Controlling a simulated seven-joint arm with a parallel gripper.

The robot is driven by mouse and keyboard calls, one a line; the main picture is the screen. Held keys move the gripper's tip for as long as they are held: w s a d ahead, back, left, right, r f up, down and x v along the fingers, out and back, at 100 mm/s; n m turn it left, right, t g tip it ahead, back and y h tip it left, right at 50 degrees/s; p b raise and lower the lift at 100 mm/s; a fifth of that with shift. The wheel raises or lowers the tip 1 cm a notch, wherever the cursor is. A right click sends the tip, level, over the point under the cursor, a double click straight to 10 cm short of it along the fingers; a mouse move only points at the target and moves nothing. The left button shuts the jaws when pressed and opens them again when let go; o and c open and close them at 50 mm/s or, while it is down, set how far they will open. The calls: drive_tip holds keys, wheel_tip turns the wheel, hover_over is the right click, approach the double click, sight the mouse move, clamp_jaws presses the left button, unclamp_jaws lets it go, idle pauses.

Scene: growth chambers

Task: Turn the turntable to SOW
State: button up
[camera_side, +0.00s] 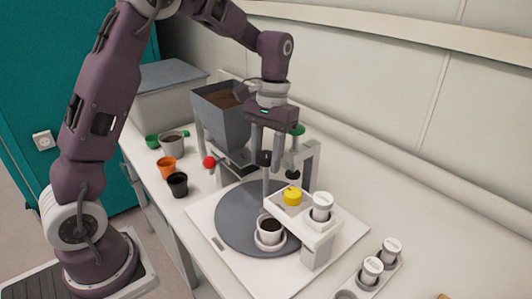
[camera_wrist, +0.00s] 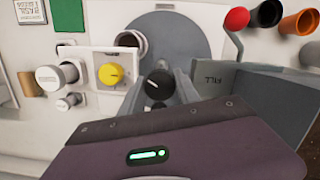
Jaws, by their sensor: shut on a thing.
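The turntable (camera_side: 230,220) is a flat grey disc on a white base plate; it also shows in the wrist view (camera_wrist: 188,35). One pot with dark soil (camera_side: 270,227) sits in a white ring near the disc's front edge. A black knob with a white pointer line (camera_wrist: 158,86) tops a grey post (camera_side: 267,186) rising over the disc. My gripper (camera_side: 264,154) points down and is shut on this black knob, one finger on each side in the wrist view. No SOW marking is readable.
A grey hopper of soil (camera_side: 222,115), marked FILL in the wrist view, stands behind the turntable with a red-tipped lever (camera_side: 209,162). A white bracket (camera_side: 312,228) with a yellow knob (camera_side: 292,195) and white-capped bottle (camera_side: 321,206) overhangs the disc's right. Loose pots (camera_side: 177,184) stand left.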

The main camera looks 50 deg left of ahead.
drive_tip(key=n, duration=0.5)
drive_tip(key=shift+n+t+h, duration=0.3)
drive_tip(key=shift+n+h, duration=0.1)
drive_tip(key=shift+n, duration=0.5)
drive_tip(key=o, duration=0.8)
drive_tip(key=shift+o, duration=0.2)
drive_tip(key=shift+r, duration=0.1)
drive_tip(key=shift+r, duration=3.4)
